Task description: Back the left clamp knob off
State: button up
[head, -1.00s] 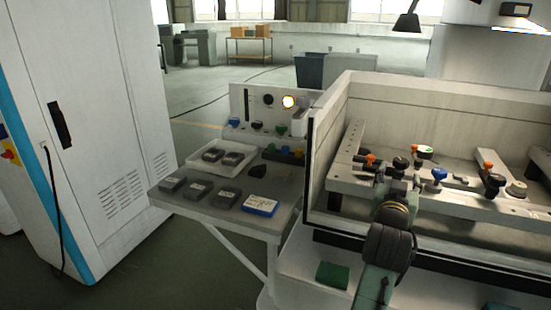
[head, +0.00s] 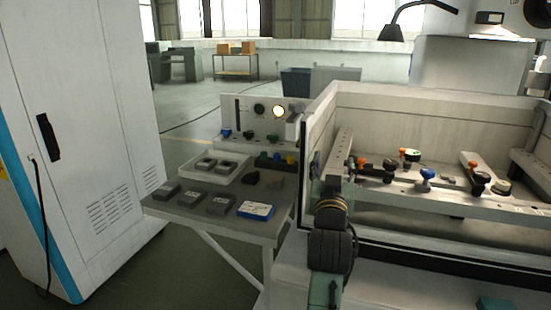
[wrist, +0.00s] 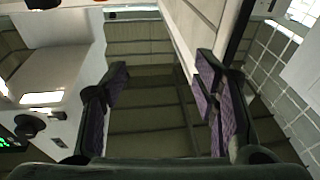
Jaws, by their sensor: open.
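Inside the white machine tank, the left clamp group has a black knob with an orange part (head: 362,168) and another black knob (head: 391,166). A blue knob (head: 427,174) stands to their right, and a black knob with an orange top (head: 480,178) is farther right. I cannot tell which exact one is the left clamp knob. My gripper (wrist: 160,108) is open and empty in the wrist view, its purple-padded fingers wide apart. In the head view my arm reaches up at the tank's left front corner, left of the knobs and apart from them. No knob shows between the fingers.
The tank's front rim (head: 430,246) and left wall (head: 316,125) bound the clamp area. A side table (head: 232,231) to the left carries grey blocks, a blue-and-white box (head: 256,210) and a tray (head: 240,170). A tall white cabinet (head: 85,130) stands farther left.

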jog(key=a+r+n+t+y+b, duration=0.1)
jog(key=a+y, duration=0.1)
jog(key=a, duration=0.4)
jog(key=s+a+r+n+t+y+b, duration=0.1)
jog(key=a+r+y, duration=0.1)
jog(key=a, duration=0.5)
jog(key=shift+s+r+n, duration=0.15)
jog(key=shift+s+n, duration=0.15)
jog(key=shift+n, duration=0.1)
